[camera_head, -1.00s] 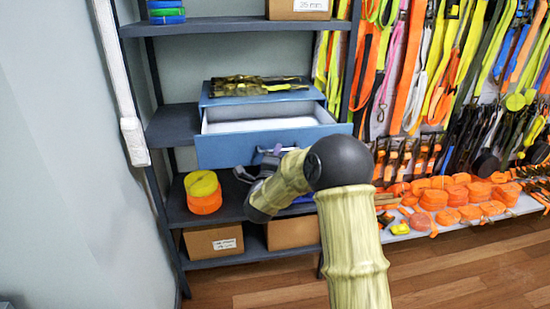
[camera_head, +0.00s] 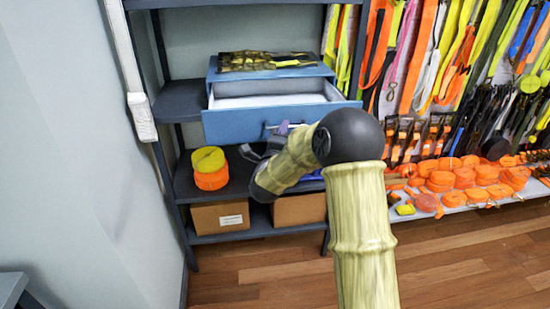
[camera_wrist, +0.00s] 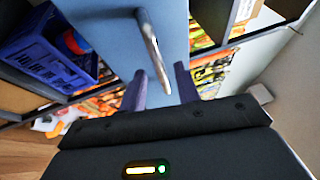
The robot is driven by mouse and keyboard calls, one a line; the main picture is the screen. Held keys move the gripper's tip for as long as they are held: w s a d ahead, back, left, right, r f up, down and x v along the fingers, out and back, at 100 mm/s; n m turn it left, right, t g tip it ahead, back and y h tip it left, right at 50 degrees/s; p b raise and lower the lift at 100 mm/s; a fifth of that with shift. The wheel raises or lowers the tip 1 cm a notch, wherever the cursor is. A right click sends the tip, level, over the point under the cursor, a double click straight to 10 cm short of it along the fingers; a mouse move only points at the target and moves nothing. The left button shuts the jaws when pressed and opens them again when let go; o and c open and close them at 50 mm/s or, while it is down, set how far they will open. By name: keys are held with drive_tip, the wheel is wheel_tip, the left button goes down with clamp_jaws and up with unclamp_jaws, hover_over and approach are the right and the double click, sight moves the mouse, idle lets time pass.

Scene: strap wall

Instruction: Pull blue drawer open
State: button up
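The blue drawer (camera_head: 235,127) is pulled partly out of its blue cabinet (camera_head: 300,71) on the shelf unit, and its pale inside shows from above. A metal bar handle (camera_wrist: 151,48) is on its front. In the wrist view the drawer front (camera_wrist: 105,35) fills the upper middle. My gripper (camera_wrist: 160,80) is at the handle with its two purple fingers apart. The lower end of the handle shows between the fingers, with gaps visible on both sides. In the head view my gripper (camera_head: 277,135) is partly hidden behind my arm.
Camouflage straps (camera_head: 262,60) lie on the cabinet. Yellow and orange rolls (camera_head: 210,168) and cardboard boxes (camera_head: 220,216) sit on lower shelves. A blue bin (camera_wrist: 50,55) is near the drawer. Hanging straps (camera_head: 440,60) fill the right wall. The wooden floor (camera_head: 460,265) is clear.

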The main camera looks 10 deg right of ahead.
drive_tip(key=b+v, duration=0.3)
drive_tip(key=v, duration=1.3)
drive_tip(key=shift+b, duration=0.4)
drive_tip(key=s+f+n+g+y, duration=0.5)
drive_tip(key=f+n+g+y, duration=0.45)
drive_tip(key=n, duration=0.65)
drive_tip(key=s+d+f+n+g+h, duration=0.1)
drive_tip(key=s+d+f+n+g, duration=0.25)
drive_tip(key=s, duration=0.45)
drive_tip(key=s+d+f+n+g+h, duration=0.1)
drive_tip(key=s+d+f+n+g, duration=0.2)
drive_tip(key=s, duration=0.5)
drive_tip(key=w+p+v, duration=0.2)
drive_tip(key=p+v, duration=1)
drive_tip(key=v, duration=0.1)
drive_tip(key=shift+w+d+r+n, duration=0.3)
drive_tip(key=shift+w+d+n, duration=0.15)
drive_tip(key=shift+w+d, duration=0.1)
